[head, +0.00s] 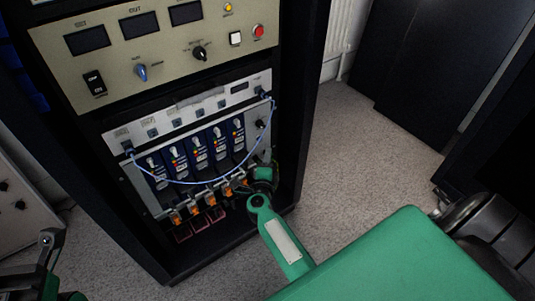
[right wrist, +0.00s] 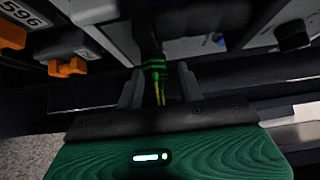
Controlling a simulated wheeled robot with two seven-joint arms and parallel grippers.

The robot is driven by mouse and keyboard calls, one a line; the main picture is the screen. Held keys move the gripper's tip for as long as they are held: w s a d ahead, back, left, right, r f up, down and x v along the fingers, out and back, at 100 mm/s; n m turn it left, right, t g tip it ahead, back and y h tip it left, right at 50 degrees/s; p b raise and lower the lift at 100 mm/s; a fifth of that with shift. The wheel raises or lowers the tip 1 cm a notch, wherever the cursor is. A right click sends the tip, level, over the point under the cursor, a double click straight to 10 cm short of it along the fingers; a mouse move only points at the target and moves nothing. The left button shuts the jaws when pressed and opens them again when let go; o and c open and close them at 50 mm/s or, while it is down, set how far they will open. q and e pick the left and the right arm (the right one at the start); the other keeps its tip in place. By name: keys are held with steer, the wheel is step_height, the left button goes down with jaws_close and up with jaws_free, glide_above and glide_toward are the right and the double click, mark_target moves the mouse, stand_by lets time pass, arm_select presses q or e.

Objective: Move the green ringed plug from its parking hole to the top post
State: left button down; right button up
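The green ringed plug (right wrist: 154,66) shows in the right wrist view, with a dark body above its green rings and a yellow-green lead below. My right gripper (right wrist: 157,85) has a finger on each side of the plug, close against it, and appears shut on it. In the head view my right gripper (head: 264,176) is at the lower right of the rack's silver panel; the plug is mostly hidden there. The plug's far end is too dark to tell whether it sits in its hole. Part of my left gripper (head: 48,245) shows at the lower left, its opening unclear.
The silver module panel (head: 190,116) has a blue cable (head: 200,182) looping across blue modules, from a left plug to the top right. A black knob-like post (head: 260,124) is above my right gripper. Orange latches (head: 211,194) line the bottom.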

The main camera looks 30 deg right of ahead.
jaws_close()
steer(key=shift+s, duration=0.15)
steer(key=shift+s+p, duration=0.1)
steer(key=shift+p, duration=0.2)
steer(key=shift+s+d+p, duration=0.15)
steer(key=shift+s+p, duration=0.7)
steer(key=shift+s, duration=0.9)
